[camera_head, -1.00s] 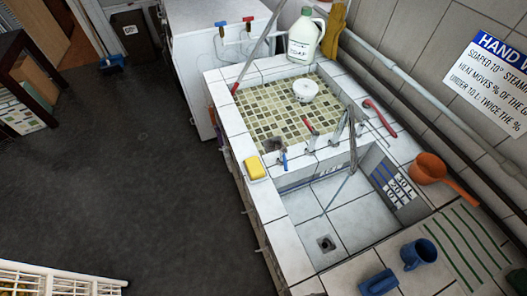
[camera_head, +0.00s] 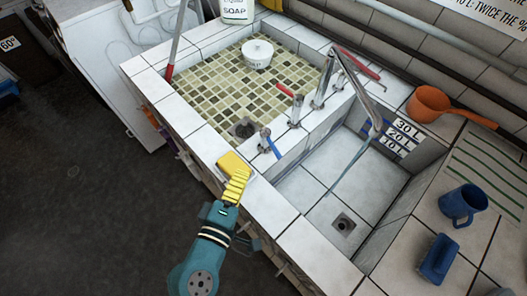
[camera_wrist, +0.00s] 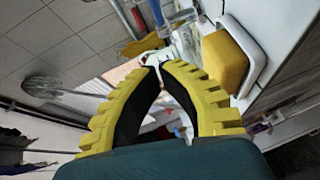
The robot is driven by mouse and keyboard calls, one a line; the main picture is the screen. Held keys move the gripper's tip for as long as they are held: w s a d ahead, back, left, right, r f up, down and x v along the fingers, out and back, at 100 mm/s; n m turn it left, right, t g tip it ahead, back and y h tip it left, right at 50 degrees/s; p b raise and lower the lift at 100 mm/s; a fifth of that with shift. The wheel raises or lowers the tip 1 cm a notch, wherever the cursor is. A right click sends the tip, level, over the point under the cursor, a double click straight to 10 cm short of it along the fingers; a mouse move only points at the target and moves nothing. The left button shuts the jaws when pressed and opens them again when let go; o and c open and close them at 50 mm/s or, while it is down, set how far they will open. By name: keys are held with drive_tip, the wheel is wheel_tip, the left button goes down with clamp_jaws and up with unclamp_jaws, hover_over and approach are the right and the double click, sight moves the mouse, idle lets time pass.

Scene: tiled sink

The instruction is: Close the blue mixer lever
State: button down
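The blue mixer lever (camera_head: 271,144) stands on a small chrome fitting on the tiled divider between the two basins in the head view. A thin stream of water (camera_head: 350,172) runs from the long chrome spout (camera_head: 366,90) into the lower basin. My gripper (camera_head: 241,163), teal with ribbed yellow fingers, is at the front edge of the sink, left of and below the lever and apart from it. In the wrist view my fingers (camera_wrist: 159,63) bow outward and their tips come together with nothing clearly held.
Red levers (camera_head: 285,90) and chrome posts crowd the divider.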

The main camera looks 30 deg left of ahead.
approach(270, 141)
drive_tip(key=w+a, duration=0.2)
drive_tip(key=a, duration=0.1)
drive_tip(key=shift+r, duration=0.1)
drive_tip(key=w+d, duration=0.1)
drive_tip(key=w+d+p, duration=0.1)
drive_tip(key=w, duration=0.1)
drive_tip(key=shift+f, duration=0.4)
drive_tip(key=shift+w+d+f, duration=0.1)
drive_tip(key=shift+w+d, duration=0.05)
drive_tip(key=shift+w, duration=0.15)
drive_tip(key=shift+w+d+p, duration=0.55)
drive_tip(key=shift+w+d, duration=0.1)
drive_tip(key=shift+d, duration=0.25)
drive_tip(key=shift+s, duration=0.1)
